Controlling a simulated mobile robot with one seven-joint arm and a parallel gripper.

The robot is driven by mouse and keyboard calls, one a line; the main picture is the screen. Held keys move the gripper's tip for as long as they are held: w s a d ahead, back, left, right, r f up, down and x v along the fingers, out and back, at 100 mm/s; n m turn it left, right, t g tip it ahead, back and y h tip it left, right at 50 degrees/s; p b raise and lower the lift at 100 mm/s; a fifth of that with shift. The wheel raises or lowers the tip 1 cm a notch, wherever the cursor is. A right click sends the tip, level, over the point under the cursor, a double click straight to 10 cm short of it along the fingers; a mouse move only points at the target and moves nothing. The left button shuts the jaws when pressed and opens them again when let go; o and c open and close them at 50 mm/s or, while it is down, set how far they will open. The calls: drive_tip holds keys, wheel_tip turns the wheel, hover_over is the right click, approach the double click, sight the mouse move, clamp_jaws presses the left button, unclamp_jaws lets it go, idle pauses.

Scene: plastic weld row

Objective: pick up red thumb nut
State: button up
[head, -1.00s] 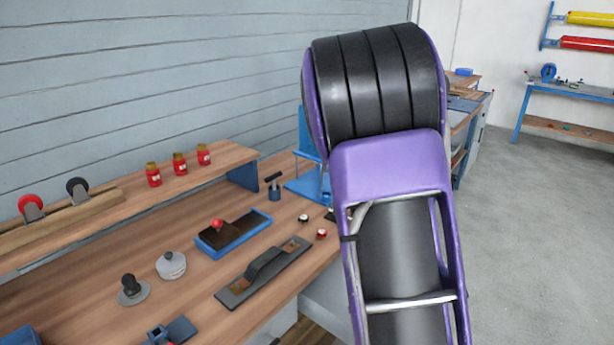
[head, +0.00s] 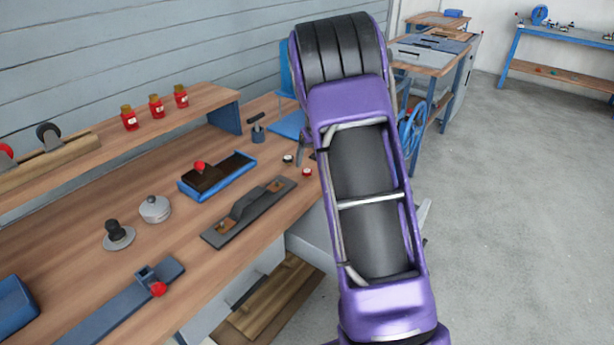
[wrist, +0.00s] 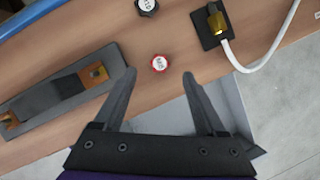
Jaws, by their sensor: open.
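The red thumb nut (wrist: 159,63) is a small round knob with a white marked top. It sits on the wooden bench top, near its front edge, and also shows in the head view (head: 307,172). My gripper (wrist: 159,73) is open and empty, pointing at the bench. In the wrist view the nut appears between and just beyond the two fingertips, apart from both. A similar black nut (wrist: 146,6) stands farther back, and also shows in the head view (head: 288,158). My arm hides most of the gripper in the head view.
A grey float-like tool (wrist: 62,88) lies left of the nut. A black plate with a brass fitting (wrist: 215,24) and a white cable (wrist: 262,62) are to the right. A blue tray (head: 190,192) stands behind. Bare wood surrounds the nut.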

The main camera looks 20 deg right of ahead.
sight(308, 172)
drive_tip(key=shift+b+x, duration=0.6)
drive_tip(key=shift+x, duration=2.05)
drive_tip(key=shift+s, duration=0.1)
clamp_jaws()
